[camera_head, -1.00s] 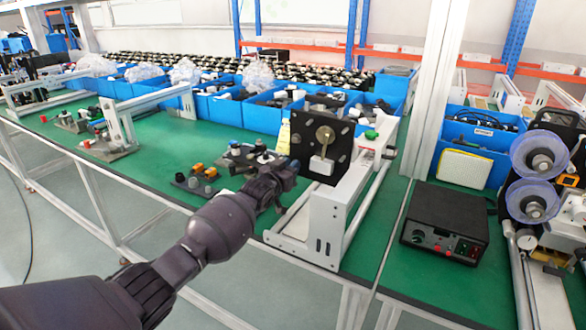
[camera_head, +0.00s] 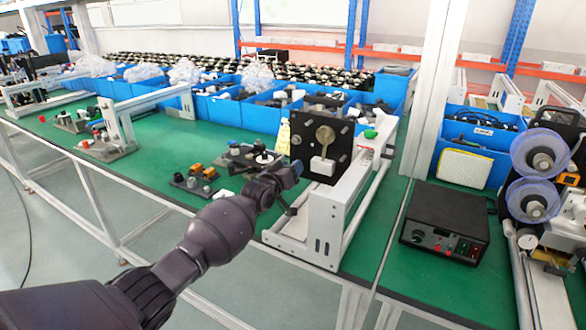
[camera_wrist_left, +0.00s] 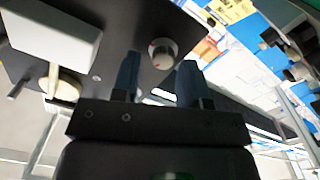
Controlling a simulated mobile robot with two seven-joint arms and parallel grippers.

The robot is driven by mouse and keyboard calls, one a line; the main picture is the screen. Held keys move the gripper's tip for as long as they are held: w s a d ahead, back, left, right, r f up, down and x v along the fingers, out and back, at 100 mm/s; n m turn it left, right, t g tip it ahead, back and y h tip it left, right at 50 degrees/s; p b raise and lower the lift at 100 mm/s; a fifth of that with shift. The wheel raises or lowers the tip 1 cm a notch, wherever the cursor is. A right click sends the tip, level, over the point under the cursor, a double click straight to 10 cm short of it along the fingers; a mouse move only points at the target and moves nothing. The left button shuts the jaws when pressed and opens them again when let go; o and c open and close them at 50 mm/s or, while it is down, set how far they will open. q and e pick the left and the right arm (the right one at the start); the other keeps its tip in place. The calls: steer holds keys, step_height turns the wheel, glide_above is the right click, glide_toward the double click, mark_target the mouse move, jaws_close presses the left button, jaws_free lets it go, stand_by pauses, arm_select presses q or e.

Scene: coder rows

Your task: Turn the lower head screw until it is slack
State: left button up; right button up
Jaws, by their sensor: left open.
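The black head plate (camera_head: 335,138) stands upright on a white frame (camera_head: 325,215), with a brass disc and a white block on its face. My left gripper (camera_head: 296,170) is at the plate's lower left edge in the head view. In the left wrist view, a round knob-like screw (camera_wrist_left: 163,52) with a pale face and a red mark sits on the plate. The two fingers of my left gripper (camera_wrist_left: 158,80) are spread, with the screw between and just beyond their tips. The gripper hides this screw in the head view. My right gripper is not seen.
A black control box (camera_head: 445,222) stands to the right, beyond a white post (camera_head: 428,90). Blue bins (camera_head: 262,116) line the back. Small parts (camera_head: 200,178) lie on the green bench left of the frame.

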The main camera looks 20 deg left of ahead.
arm_select(q)
steer(key=m, duration=0.9)
steer(key=shift+d+p, duration=0.1)
steer(key=shift+p, duration=0.2)
